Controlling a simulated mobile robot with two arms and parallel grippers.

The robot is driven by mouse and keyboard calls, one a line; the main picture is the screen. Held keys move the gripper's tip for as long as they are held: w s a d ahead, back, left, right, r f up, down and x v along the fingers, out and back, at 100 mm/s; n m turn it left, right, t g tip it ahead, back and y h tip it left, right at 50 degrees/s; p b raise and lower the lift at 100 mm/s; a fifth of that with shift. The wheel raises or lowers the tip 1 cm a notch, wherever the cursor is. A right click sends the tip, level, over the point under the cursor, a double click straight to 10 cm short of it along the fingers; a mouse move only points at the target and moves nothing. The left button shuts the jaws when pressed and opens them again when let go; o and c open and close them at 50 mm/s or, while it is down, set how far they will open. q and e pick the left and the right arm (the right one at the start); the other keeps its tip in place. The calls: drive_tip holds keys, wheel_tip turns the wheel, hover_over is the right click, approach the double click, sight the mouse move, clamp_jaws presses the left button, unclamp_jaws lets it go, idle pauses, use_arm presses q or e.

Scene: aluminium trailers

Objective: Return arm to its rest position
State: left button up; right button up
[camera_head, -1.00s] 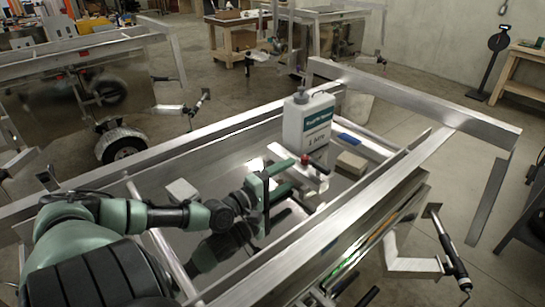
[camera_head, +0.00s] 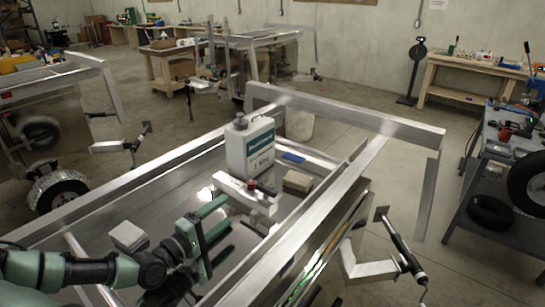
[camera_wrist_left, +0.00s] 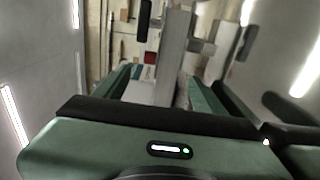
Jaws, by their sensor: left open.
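My left arm comes in from the lower left in the head view. Its green left gripper (camera_head: 228,214) is open, with its fingers spread over the trailer bed. The jaws look empty and stand just short of a pale metal bracket (camera_head: 245,197) with a red and black handle (camera_head: 262,187). In the left wrist view the two fingers of my left gripper (camera_wrist_left: 160,88) stand apart, with pale parts visible beyond them. The aluminium trailer (camera_head: 305,228) lies under the arm. My right gripper is not in view.
A white jug (camera_head: 250,152) with a green label stands beyond the bracket. A small tan block (camera_head: 298,182), a blue item (camera_head: 292,157) and a grey block (camera_head: 128,236) are also in the trailer. Trailer rails surround my arm.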

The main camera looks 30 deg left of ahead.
sight(250, 190)
use_arm(q)
drive_tip(key=shift+w, duration=0.1)
drive_tip(key=w, duration=0.8)
drive_tip(key=w+d, duration=0.1)
drive_tip(key=w, duration=0.3)
drive_tip(key=shift+f+b, duration=0.25)
drive_tip(key=shift+b, duration=0.2)
drive_tip(key=shift+s+r, duration=0.1)
drive_tip(key=shift+r, duration=0.05)
idle(0.8)
